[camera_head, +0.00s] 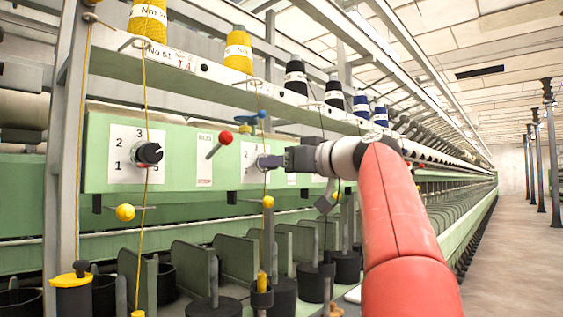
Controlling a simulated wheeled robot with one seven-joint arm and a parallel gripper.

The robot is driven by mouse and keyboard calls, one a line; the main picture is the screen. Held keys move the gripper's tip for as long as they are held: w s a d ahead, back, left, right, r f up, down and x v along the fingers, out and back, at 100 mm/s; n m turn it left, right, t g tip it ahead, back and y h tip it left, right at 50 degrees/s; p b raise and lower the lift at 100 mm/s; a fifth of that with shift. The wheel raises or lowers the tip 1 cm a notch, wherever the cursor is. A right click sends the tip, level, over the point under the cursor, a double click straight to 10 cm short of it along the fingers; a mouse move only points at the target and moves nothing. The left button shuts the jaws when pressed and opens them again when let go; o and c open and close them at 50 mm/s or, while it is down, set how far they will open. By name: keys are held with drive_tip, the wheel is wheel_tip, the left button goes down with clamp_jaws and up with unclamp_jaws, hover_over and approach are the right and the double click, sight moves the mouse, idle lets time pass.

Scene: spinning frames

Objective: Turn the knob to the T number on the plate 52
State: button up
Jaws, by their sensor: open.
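My gripper (268,161) is open. It reaches from the right to a white dial plate (249,155) on the green panel, where a "2" and a "1" can be read. The knob of this dial is mostly hidden by my gripper, so its pointing direction and any contact cannot be told. To the left, a black knob (149,153) sits on another white dial plate (121,145) marked 1, 2, 3. Above it on the rail, a number plate (172,57) reads "No 51" and "T 4". No plate reading 52 can be made out.
A red-ball lever (225,137) sticks out between the two dials, left of my gripper. A blue-topped piece (262,114) is just above my gripper. Yellow cones (238,50) stand on the rail, with yarn running down past the dials. The aisle (505,240) at right is clear.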

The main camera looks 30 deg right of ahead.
drive_tip(key=c, duration=1)
drive_tip(key=shift+m, duration=0.4)
drive_tip(key=m+p, duration=0.2)
drive_tip(key=m, duration=2.1)
drive_tip(key=shift+r+p, duration=0.1)
drive_tip(key=shift+p, duration=0.3)
